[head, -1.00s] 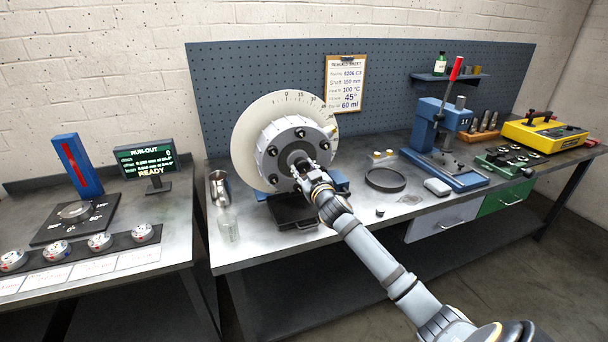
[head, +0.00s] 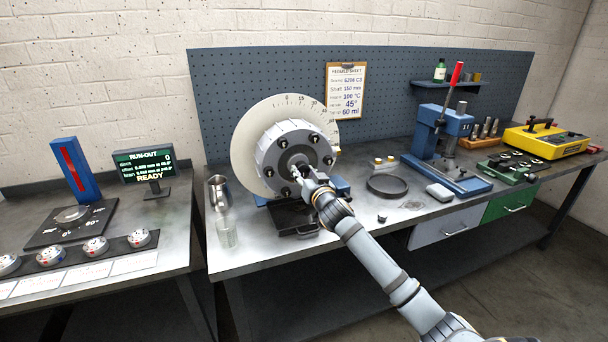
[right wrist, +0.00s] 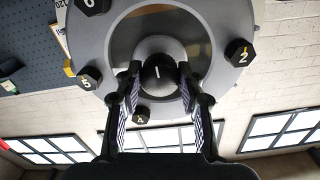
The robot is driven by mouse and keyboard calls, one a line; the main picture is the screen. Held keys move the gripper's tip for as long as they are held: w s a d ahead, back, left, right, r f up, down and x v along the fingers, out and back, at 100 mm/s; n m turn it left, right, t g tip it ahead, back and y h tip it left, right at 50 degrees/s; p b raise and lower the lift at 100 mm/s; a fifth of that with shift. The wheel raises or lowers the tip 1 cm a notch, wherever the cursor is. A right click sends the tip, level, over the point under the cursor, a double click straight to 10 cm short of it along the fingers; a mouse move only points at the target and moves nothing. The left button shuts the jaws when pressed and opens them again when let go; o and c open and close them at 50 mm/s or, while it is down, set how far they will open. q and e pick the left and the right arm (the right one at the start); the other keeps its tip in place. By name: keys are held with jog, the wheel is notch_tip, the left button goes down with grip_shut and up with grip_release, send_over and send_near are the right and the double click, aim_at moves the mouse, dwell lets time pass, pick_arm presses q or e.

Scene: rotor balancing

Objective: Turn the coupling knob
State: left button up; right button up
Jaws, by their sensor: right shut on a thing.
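The coupling knob (right wrist: 160,72) is a dark round knob with a short white mark, at the centre of the grey flange (head: 283,150). My right gripper (head: 298,172) reaches it from the front right. In the right wrist view, the fingertips of my right gripper (right wrist: 160,84) are on either side of the knob, shut on it. Dark numbered bolts, such as bolt 2 (right wrist: 239,52) and bolt 5 (right wrist: 89,78), ring the flange. A pale graduated dial disc (head: 246,135) stands behind the flange. My fingers hide most of the knob in the head view. My left gripper is out of view.
A metal cup (head: 218,190) and a glass jar (head: 226,233) stand left of the rotor. A dark ring tray (head: 387,187) and a blue press (head: 436,150) are to its right. A run-out screen (head: 145,165) reads READY on the left bench.

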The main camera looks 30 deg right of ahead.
jog(key=o, duration=1.2)
jog(key=shift+s, duration=0.1)
jog(key=v, duration=0.7)
jog(key=shift+s+a, duration=0.1)
jog(key=shift+s, duration=0.05)
